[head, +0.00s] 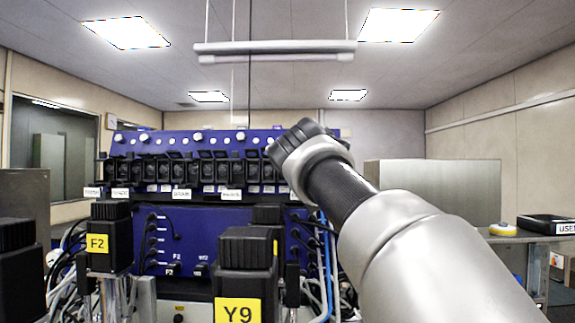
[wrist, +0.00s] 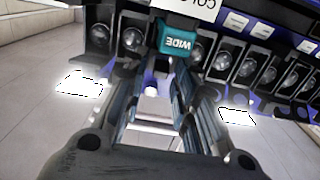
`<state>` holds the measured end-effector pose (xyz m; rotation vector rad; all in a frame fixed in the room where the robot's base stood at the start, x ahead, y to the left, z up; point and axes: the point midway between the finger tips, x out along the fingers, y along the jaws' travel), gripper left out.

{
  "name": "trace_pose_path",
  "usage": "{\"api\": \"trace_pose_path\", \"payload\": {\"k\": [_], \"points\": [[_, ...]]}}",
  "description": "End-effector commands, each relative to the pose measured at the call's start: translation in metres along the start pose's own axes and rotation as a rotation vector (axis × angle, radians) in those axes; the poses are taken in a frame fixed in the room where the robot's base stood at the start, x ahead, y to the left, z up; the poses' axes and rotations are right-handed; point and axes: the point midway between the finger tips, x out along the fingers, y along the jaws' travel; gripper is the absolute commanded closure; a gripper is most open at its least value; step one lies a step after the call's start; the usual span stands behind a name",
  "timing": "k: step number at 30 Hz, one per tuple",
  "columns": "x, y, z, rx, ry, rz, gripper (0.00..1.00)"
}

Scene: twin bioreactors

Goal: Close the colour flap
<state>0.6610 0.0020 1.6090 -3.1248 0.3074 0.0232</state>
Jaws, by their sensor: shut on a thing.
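In the wrist view a teal piece marked WIDE (wrist: 180,43) sits beside a white label reading "COLO" (wrist: 197,8), both upside down in the picture. I take this teal piece for the colour flap, on the row of black pump-like units. My gripper (wrist: 168,68) is shut on it, with its two fingers reaching up from the bottom of the picture. The fingertips partly cover its edge, and its angle is hard to judge. In the head view my wrist hides the gripper and the flap.
The blue bioreactor panel (head: 190,236) carries a row of black units. Black-topped posts marked F2 (head: 98,243) and Y9 (head: 239,312) stand in front, with cables around them. A bench with a yellow-and-white device (head: 502,229) is at the right.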

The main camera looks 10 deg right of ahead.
Motion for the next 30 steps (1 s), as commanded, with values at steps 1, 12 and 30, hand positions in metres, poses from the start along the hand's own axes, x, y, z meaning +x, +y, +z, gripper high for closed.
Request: {"api": "trace_pose_path", "payload": {"k": [1, 12, 30], "points": [[0.0, 0.0, 0.0, 0.0, -0.001, 0.0, 0.97], [0.0, 0.0, 0.0, 0.0, -0.001, 0.0, 0.67], [-0.06, 0.0, -0.001, 0.0, 0.001, -0.002, 0.67]]}}
